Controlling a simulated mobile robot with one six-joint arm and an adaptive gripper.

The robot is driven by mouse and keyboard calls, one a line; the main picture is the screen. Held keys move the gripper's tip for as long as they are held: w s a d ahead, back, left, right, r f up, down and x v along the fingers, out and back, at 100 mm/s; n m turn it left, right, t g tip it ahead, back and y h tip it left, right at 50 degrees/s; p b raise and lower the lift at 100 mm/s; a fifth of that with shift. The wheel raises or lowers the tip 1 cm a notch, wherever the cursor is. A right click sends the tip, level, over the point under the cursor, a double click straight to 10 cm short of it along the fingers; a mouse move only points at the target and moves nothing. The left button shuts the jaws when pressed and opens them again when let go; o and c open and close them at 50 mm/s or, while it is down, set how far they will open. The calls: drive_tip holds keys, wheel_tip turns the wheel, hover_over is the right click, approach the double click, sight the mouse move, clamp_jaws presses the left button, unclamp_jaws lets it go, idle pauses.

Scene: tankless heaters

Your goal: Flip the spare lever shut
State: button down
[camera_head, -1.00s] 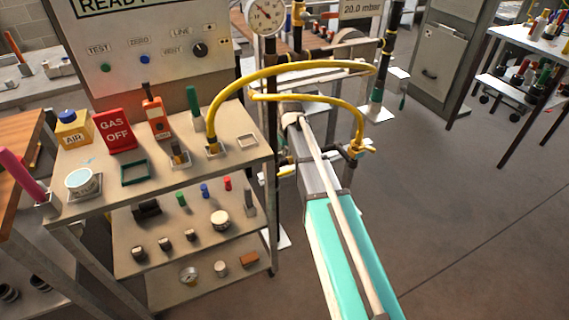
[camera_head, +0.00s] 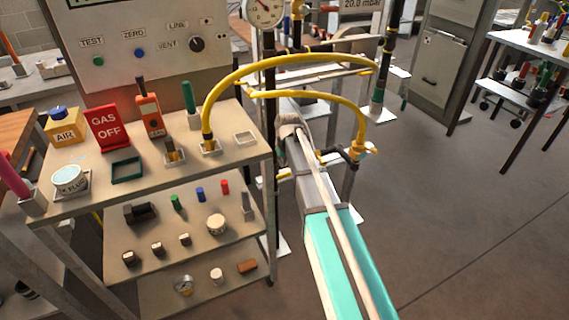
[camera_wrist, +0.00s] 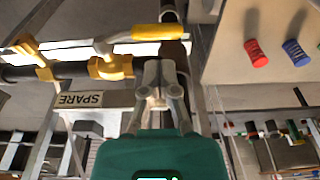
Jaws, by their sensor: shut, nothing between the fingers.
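The spare valve shows in the wrist view as a brass-yellow body (camera_wrist: 110,68) on a dark pipe. Its lever (camera_wrist: 158,33) has a pale arm and a yellow grip, and reaches right from the valve. A SPARE label (camera_wrist: 80,99) sits below the pipe and reads upside down. My gripper (camera_wrist: 158,78) is shut and empty, just right of the valve body and below the lever grip in the picture. I cannot tell if it touches the lever. In the head view a yellow valve (camera_head: 365,150) shows beyond my arm; my fingers are hidden there.
A yellow hose (camera_head: 290,62) arches over the area around my arm. A shelf cart (camera_head: 230,160) with several tools and parts stands left of the arm. A pressure gauge (camera_head: 263,10) is above. Open floor (camera_head: 450,210) lies to the right.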

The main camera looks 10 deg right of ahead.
sight(289, 173)
drive_tip(key=shift+w+a+f+b, duration=0.1)
drive_tip(key=shift+w+f+b, duration=0.1)
drive_tip(key=shift+f+b, duration=0.75)
drive_tip(key=shift+w+f+b, duration=0.15)
drive_tip(key=shift+f+b, duration=0.55)
drive_tip(key=shift+f, duration=0.35)
drive_tip(key=shift+d+f, duration=0.15)
drive_tip(key=shift+d, duration=0.05)
